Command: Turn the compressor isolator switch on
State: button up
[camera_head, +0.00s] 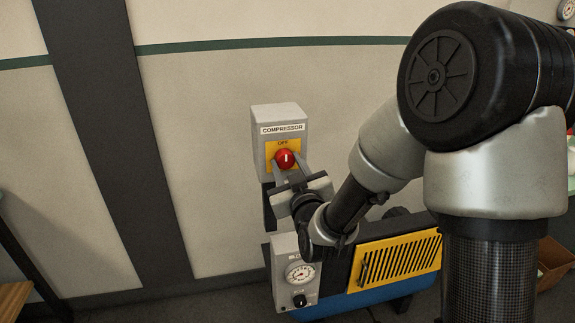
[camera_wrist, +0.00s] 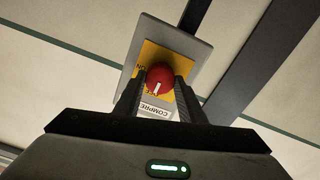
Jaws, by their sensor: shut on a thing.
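The compressor isolator switch is a grey box (camera_head: 290,115) on the wall with a "COMPRESSOR" label and a yellow plate. Its round red knob (camera_head: 285,159) has a white mark that stands about upright under the word "OFF" in the head view. My gripper (camera_head: 287,172) is at the knob from below. In the wrist view my gripper (camera_wrist: 161,92) has one finger on each side of the red knob (camera_wrist: 160,77) and is shut on it. The fingers hide the lower part of the yellow plate. The grey box (camera_wrist: 185,35) appears tilted in the wrist view.
Below the switch stands the compressor with a grey gauge panel (camera_head: 292,265), a yellow slotted grille (camera_head: 400,261) and a blue tank (camera_head: 360,295). A dark wall post (camera_head: 115,130) is to the left. A brown box (camera_head: 551,262) stands at the right.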

jog(key=shift+f+m+b, duration=0.1)
jog(key=shift+m+b, duration=0.3)
jog(key=shift+b, duration=0.2)
jog(key=m+b, duration=0.2)
jog(key=b, duration=0.1)
jog(key=shift+m, duration=0.4)
jog(key=m+b, duration=0.4)
jog(key=shift+m+b, duration=0.3)
jog(key=m+b, duration=0.3)
jog(key=m, duration=0.2)
jog(key=shift+b, duration=0.35)
jog(key=m+b, duration=0.2)
jog(key=m, duration=0.2)
jog(key=shift+r, duration=0.2)
jog(key=shift+m, duration=0.5)
jog(key=o, duration=1)
jog(key=shift+w, duration=0.1)
jog(key=shift+o, duration=0.2)
jog(key=shift+f, duration=0.15)
